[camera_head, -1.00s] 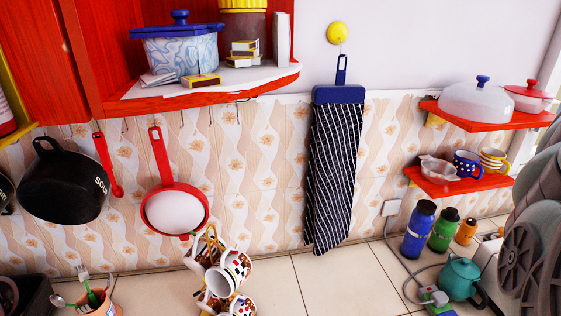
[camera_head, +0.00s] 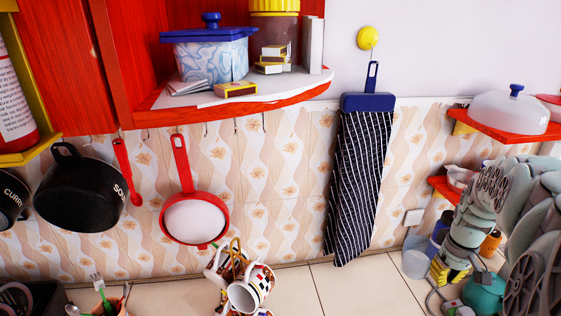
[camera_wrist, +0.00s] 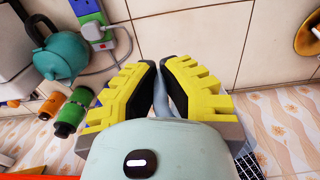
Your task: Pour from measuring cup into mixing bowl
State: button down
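A pale, translucent cup (camera_head: 415,263), which looks like the measuring cup, is at my gripper's fingertips, left of the blue bottle. My gripper (camera_head: 444,273) has yellow-and-black fingers and is at the lower right in the head view. In the wrist view my gripper (camera_wrist: 161,72) has its fingers close together around a thin grey-blue piece, likely part of the cup. Most of the cup is hidden there by the fingers. I see no vessel that is clearly the mixing bowl. A small glassy bowl (camera_head: 460,178) on the lower red shelf is partly hidden by my arm.
A mug tree with patterned mugs (camera_head: 248,289) stands on the tiled counter. A teal teapot (camera_head: 484,294) and power plugs (camera_wrist: 97,32) are near my gripper. Green bottle (camera_wrist: 73,113) and orange bottle (camera_wrist: 51,105) stand close by. A striped cloth (camera_head: 358,185) hangs on the wall; counter before it is clear.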

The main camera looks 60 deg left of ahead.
jog(key=s+a+f+n, duration=0.2)
jog(key=s+f, duration=0.2)
jog(key=s, duration=0.4)
jog(key=s+a+f+n, duration=0.2)
jog(key=s+f+n, duration=0.1)
jog(key=s, duration=0.5)
jog(key=s+a+f+n, duration=0.2)
jog(key=s+f, duration=0.3)
jog(key=s, duration=0.3)
jog(key=shift+f+n, duration=0.3)
jog(key=shift+n, duration=0.4)
